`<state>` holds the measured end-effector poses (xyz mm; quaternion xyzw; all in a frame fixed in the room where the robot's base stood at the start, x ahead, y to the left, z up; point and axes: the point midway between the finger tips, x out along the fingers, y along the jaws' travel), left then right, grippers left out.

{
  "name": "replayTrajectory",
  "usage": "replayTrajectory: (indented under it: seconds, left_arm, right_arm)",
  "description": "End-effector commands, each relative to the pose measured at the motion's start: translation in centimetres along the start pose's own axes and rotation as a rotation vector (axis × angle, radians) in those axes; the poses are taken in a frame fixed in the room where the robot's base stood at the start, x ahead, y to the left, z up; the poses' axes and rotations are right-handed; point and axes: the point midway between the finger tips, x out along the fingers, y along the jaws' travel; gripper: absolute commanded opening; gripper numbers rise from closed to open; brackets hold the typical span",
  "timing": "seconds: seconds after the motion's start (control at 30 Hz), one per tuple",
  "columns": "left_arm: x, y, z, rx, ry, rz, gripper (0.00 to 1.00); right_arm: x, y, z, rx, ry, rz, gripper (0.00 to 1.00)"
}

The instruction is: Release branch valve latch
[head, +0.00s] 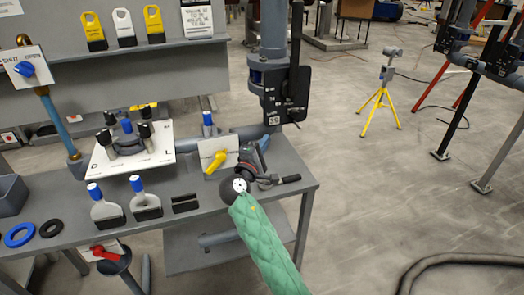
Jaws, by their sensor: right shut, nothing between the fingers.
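My right arm, in a green quilted sleeve, reaches up from the bottom centre to a dark round wrist. My right gripper (265,178) is shut and empty, over the right front of the grey bench, just right of and below a yellow valve handle (215,161) on a white plate. A black lever-like part (290,179) shows beside it; I cannot tell whether they touch. Which part is the branch valve latch is unclear. My left gripper is out of view.
The bench (185,228) holds a white plate with several black knobs (126,146), two blue-topped tools (144,198), and blue (20,235) and black rings. A red valve handle (98,253) is below. The floor at right is open, with a yellow tripod (380,103) farther back.

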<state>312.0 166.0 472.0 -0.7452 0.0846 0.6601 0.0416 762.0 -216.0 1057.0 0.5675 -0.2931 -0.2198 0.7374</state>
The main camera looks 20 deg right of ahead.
Motion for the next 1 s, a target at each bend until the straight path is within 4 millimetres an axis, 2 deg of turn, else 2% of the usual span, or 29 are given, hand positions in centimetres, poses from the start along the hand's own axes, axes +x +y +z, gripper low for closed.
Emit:
replayTrajectory:
  seconds: [0.1, 0.3, 0.63, 0.73, 0.77, 0.87, 0.97, 1.0]
  left_arm:
    - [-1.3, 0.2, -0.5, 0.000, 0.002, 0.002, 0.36]
    - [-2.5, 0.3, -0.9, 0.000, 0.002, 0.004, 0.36]
    - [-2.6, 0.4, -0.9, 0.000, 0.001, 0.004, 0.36]
    - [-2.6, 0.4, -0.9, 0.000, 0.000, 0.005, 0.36]
    - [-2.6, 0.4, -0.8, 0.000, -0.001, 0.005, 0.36]
    - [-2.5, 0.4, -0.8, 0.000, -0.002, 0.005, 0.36]
    - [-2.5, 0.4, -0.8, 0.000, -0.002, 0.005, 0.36]
    - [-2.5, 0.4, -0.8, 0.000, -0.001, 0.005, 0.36]
  right_arm:
    - [-1.0, -0.2, 0.0, -0.001, 0.000, -0.001, 0.00]
    - [-1.7, -0.1, 0.0, 0.000, 0.000, -0.002, 0.00]
    - [-1.7, 0.0, 0.0, -0.001, 0.000, -0.001, 0.00]
    - [-1.9, -0.8, 0.0, 0.006, 0.007, -0.017, 0.00]
    - [-2.0, -1.5, -0.1, 0.013, 0.013, -0.029, 0.00]
    - [-2.9, -5.0, -0.2, 0.049, 0.045, -0.105, 0.00]
    - [-4.5, -10.4, -0.2, 0.109, 0.087, -0.225, 0.00]
    - [-5.4, -12.7, -0.1, 0.139, 0.102, -0.281, 0.00]
